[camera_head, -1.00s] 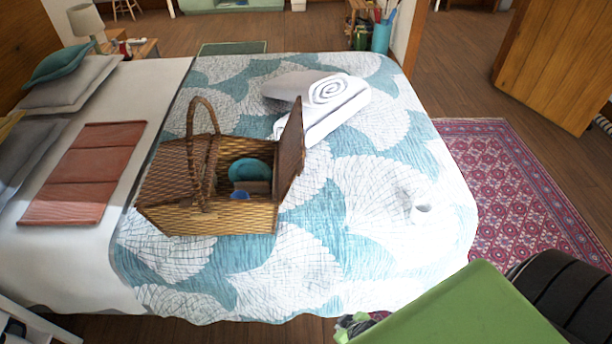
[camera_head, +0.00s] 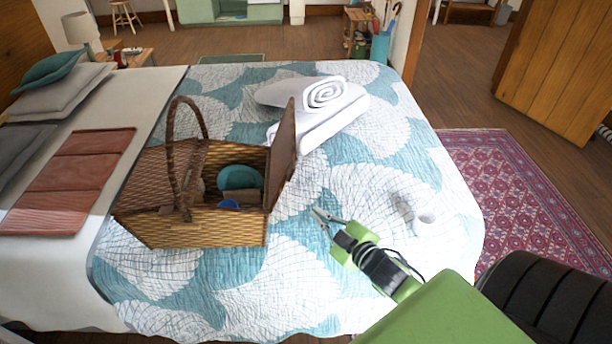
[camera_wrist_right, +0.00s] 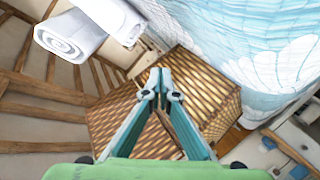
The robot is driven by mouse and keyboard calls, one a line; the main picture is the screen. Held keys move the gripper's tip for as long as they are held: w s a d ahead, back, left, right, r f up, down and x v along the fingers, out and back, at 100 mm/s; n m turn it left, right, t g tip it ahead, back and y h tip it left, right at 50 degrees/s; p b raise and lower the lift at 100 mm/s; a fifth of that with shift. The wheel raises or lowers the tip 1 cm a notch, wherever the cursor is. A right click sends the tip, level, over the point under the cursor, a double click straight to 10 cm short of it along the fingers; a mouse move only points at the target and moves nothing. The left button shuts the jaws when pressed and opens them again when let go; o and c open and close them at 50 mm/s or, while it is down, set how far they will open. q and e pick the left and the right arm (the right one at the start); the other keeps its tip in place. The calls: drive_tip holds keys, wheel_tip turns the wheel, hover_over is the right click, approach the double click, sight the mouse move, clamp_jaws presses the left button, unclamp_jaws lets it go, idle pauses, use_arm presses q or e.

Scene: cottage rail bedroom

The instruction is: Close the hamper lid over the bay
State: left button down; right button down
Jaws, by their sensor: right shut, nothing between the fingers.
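The wicker hamper (camera_head: 190,226) stands on the bed, with a tall arched handle (camera_head: 170,150). Its left lid (camera_head: 145,170) lies shut. Its right lid (camera_head: 283,150) stands raised, nearly upright, at the right end of the open bay. In the bay are a teal round dish (camera_head: 240,177), a small blue item (camera_head: 229,204) and a brownish item. My right gripper (camera_head: 322,217) is shut and empty, to the right of the hamper and apart from the lid in the head view. The hamper's weave (camera_wrist_right: 215,85) shows beyond the fingers (camera_wrist_right: 158,80) in the wrist view. My left gripper is out of view.
A rolled white towel (camera_head: 325,92) on a folded one lies behind the raised lid. A reddish folded cloth (camera_head: 70,180) lies left of the hamper. The quilt in front is clear.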

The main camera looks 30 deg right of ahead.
drive_tip(key=d+r+n+t+y, duration=0.3)
drive_tip(key=r+n+t+y, duration=0.1)
drive_tip(key=r+n+y, duration=0.55)
drive_tip(key=n+g+y+p, duration=0.5)
drive_tip(key=n+g+y, duration=0.4)
drive_tip(key=n, duration=0.4)
approach(293, 173)
drive_tip(key=shift+t+y, duration=0.55)
drive_tip(key=shift+t, duration=0.05)
drive_tip(key=w+a, duration=0.1)
drive_tip(key=a, duration=0.1)
drive_tip(key=w+a, duration=0.2)
drive_tip(key=shift+w+a+r, duration=0.1)
drive_tip(key=shift+w+a, duration=0.15)
drive_tip(key=shift+a, duration=0.05)
drive_tip(key=shift+w+a+r, duration=0.1)
drive_tip(key=shift+w+a, duration=0.25)
drive_tip(key=shift+a, duration=0.2)
